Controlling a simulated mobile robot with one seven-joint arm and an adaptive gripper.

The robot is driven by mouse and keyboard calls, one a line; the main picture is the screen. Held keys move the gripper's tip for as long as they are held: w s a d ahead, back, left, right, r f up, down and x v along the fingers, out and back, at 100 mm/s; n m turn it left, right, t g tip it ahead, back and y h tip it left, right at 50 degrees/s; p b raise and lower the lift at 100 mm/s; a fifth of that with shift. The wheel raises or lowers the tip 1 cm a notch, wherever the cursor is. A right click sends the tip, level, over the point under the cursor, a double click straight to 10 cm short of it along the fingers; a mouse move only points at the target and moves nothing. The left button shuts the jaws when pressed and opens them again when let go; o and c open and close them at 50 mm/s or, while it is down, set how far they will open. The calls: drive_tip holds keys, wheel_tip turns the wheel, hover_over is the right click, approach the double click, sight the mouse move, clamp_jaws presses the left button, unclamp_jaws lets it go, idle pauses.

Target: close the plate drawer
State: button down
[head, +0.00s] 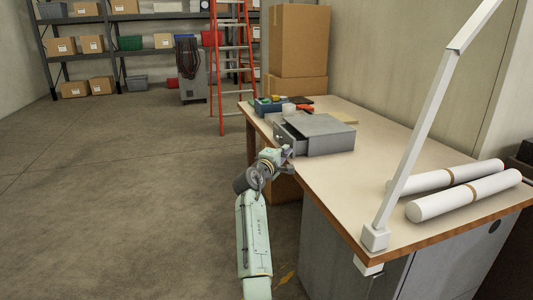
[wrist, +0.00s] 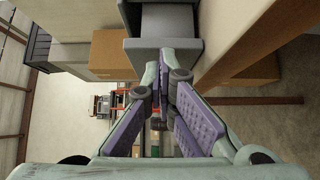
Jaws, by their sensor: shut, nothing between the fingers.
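The plate drawer is a grey metal unit (head: 325,136) on the workbench. Its drawer (head: 288,136) stands partly out on the left side, with a dark gap showing behind its front. In the wrist view the drawer front (wrist: 146,44) is a grey panel at the top, with the open inside of the drawer above it. My gripper (head: 289,152) is at the bench edge, close to the drawer front. In the wrist view the fingers of my gripper (wrist: 161,78) are together and empty, just by the lower edge of the drawer front. I cannot tell whether they touch it.
The workbench top (head: 385,150) holds white rolls (head: 465,193), a lamp-like white arm (head: 430,110), and small blue and green items (head: 268,105) behind the drawer unit. Cardboard boxes (head: 298,42) and an orange ladder (head: 233,60) stand beyond. The floor at left is clear.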

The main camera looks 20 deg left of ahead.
sight(299, 146)
drive_tip(key=shift+w+d, duration=0.7)
drive_tip(key=shift+d, duration=0.25)
drive_tip(key=shift+w+d, duration=0.7)
drive_tip(key=shift+d, duration=0.35)
